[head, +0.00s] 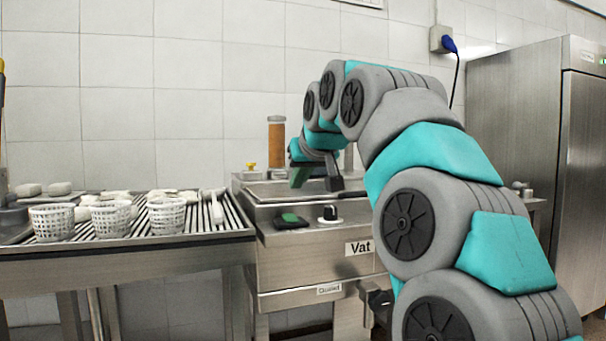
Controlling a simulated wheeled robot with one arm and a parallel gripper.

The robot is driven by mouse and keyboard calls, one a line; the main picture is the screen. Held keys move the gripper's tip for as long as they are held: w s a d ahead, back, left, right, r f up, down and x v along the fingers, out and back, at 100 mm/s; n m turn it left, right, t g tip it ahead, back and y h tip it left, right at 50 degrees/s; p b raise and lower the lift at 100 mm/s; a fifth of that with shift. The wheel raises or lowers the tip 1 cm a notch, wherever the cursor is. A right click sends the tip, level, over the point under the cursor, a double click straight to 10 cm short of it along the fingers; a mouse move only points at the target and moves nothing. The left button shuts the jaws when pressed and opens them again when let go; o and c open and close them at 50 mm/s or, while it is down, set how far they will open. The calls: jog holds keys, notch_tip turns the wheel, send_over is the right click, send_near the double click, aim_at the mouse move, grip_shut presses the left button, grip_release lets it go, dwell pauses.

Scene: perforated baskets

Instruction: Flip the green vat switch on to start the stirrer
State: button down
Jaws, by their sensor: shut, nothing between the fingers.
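The green vat switch (291,218) is a green rocker in a black housing on the sloped front ledge of the steel vat (277,258). Whether it is on or off is too small to tell. My gripper (334,184) is above the vat's top, behind and to the right of the switch and apart from it. It is shut and empty. My wrist bends down toward the vat, and its fingers are small and partly hidden. No stirrer can be made out.
A black knob (328,214) sits right of the switch, below my gripper. White perforated baskets (166,215) stand on the ribbed steel draining table (120,255) at left. A tall steel cabinet (510,120) stands at right. Space above the switch looks clear.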

aim_at(293, 219)
jog(key=x, duration=0.4)
jog(key=shift+f, duration=0.2)
jog(key=shift+w+a+f+b, duration=0.15)
jog(key=shift+f+b, duration=0.1)
jog(key=shift+f, duration=0.6)
jog(key=shift+w+d+f+b, duration=0.1)
jog(key=shift+w+f+b, duration=0.1)
jog(key=shift+f, duration=0.65)
